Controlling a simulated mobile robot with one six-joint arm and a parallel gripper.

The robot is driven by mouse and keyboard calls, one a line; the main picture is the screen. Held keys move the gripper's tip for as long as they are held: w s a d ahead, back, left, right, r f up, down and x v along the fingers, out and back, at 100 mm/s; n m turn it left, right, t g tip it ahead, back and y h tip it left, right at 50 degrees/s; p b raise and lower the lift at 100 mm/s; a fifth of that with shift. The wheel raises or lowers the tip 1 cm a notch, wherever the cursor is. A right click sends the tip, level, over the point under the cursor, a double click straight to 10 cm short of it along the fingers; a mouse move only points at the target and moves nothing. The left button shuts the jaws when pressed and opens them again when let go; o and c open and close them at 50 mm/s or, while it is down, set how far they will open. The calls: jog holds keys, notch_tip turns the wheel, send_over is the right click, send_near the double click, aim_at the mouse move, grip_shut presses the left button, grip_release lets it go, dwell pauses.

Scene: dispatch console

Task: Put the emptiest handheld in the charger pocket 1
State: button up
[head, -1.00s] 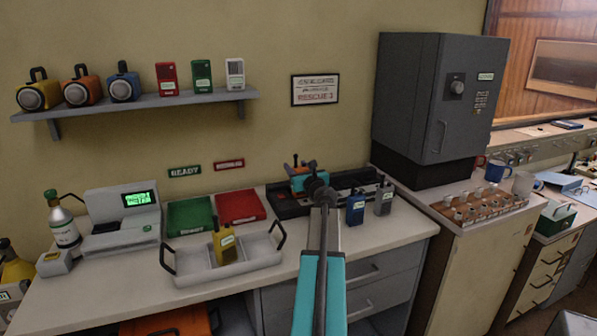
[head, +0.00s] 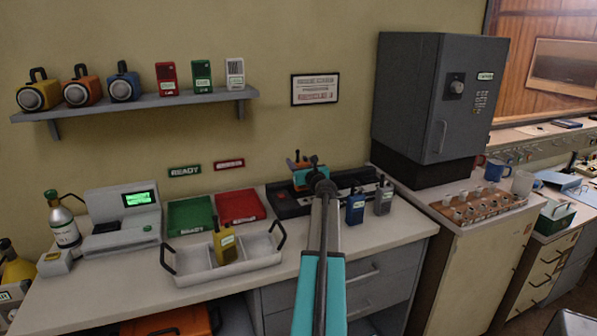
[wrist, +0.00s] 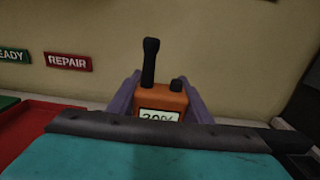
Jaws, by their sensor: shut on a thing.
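My gripper (wrist: 163,84) is shut on an orange handheld (wrist: 174,99), upright between the purple fingers. Its screen's lower part is hidden; it seems to read 20% or 30%. In the head view my gripper (head: 302,167) and the orange handheld (head: 294,166) are over or just behind the left part of the black charger (head: 285,203). My arm hides the charger's middle; I cannot tell whether the handheld touches it. A blue handheld (head: 355,210) and a grey handheld (head: 383,200) stand at the charger's right. A yellow handheld (head: 225,245) stands in the white tray (head: 193,267).
Green (head: 190,216) and red (head: 240,206) trays lie left of the charger. A scale-like device (head: 125,215) stands farther left. A grey safe (head: 432,100) stands at the right. The counter in front of the charger has some clear room.

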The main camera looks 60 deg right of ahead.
jog(key=shift+w+d, duration=0.15)
jog(key=shift+d, duration=0.15)
jog(key=shift+d+f, duration=0.15)
jog(key=shift+f, duration=1.6)
jog(key=shift+f, duration=0.2)
jog(key=o, duration=1.3)
jog(key=shift+c, duration=0.2)
jog(key=shift+r, duration=0.25)
